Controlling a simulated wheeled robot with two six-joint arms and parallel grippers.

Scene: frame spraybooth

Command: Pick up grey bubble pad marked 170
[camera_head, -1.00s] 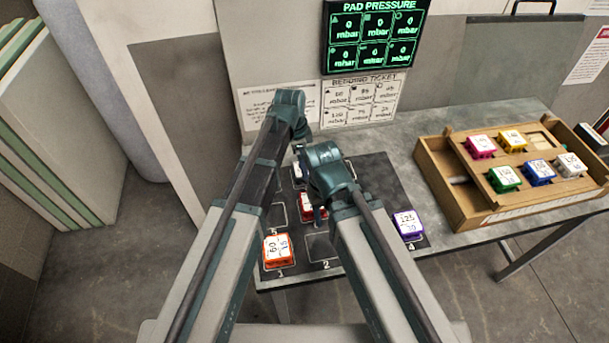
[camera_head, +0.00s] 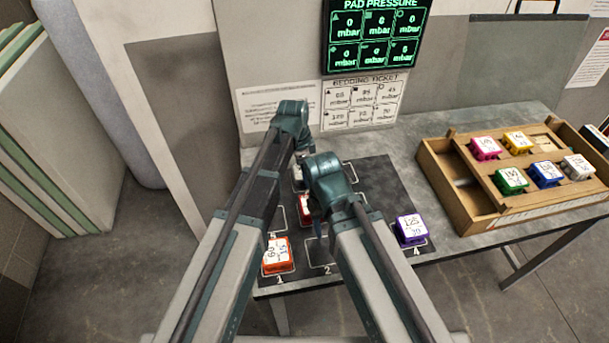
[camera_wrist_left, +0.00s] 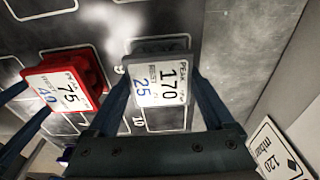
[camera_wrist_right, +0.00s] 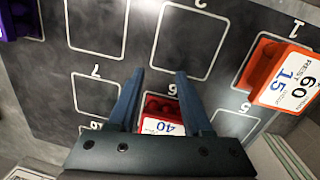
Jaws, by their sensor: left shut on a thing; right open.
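The grey bubble pad marked 170 (camera_wrist_left: 160,84) is in the left wrist view, over the dark mat, its label reading 170 and 25. My left gripper (camera_wrist_left: 163,70) is shut on it, one finger on each side. In the head view my arms hide most of this spot.
An orange pad (camera_head: 277,254) and a purple pad (camera_head: 411,229) lie on the mat (camera_head: 382,190) near its front edge. A wooden tray (camera_head: 436,185) of coloured pads stands on the right. A pressure screen (camera_head: 374,37) and paper ticket (camera_head: 361,102) are behind the table.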

